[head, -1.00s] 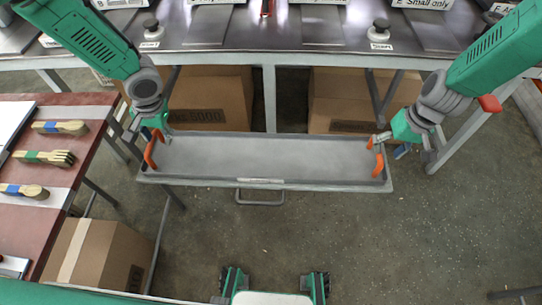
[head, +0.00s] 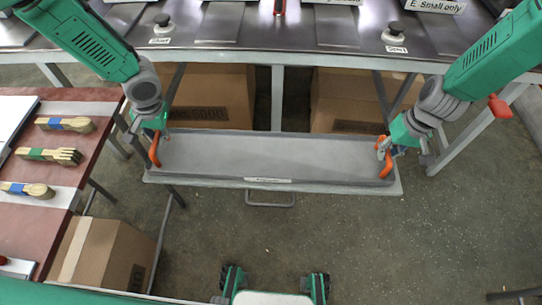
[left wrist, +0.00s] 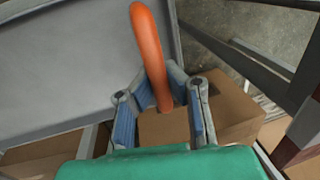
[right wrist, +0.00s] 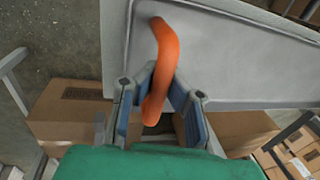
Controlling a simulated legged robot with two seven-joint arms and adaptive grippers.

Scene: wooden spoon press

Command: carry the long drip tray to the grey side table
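The long drip tray (head: 270,155) is shallow and grey with a raised rim. It spans the middle of the head view, in front of and below the dark bench. It has an orange handle at each end. My left gripper (head: 153,133) has its fingers closed around the left handle (left wrist: 150,45). My right gripper (head: 388,145) has its fingers closed around the right handle (right wrist: 163,50). The tray looks about level. A light ledge with a label shows along its front; whether the tray rests on it I cannot tell. The grey side table cannot be identified for certain.
The dark bench (head: 345,60) runs along the back, with cardboard boxes (head: 210,98) under it. A red-topped table (head: 20,218) with wooden cutlery bundles stands at the left, a box (head: 105,255) beneath it. Open floor (head: 400,250) lies in front and at the right.

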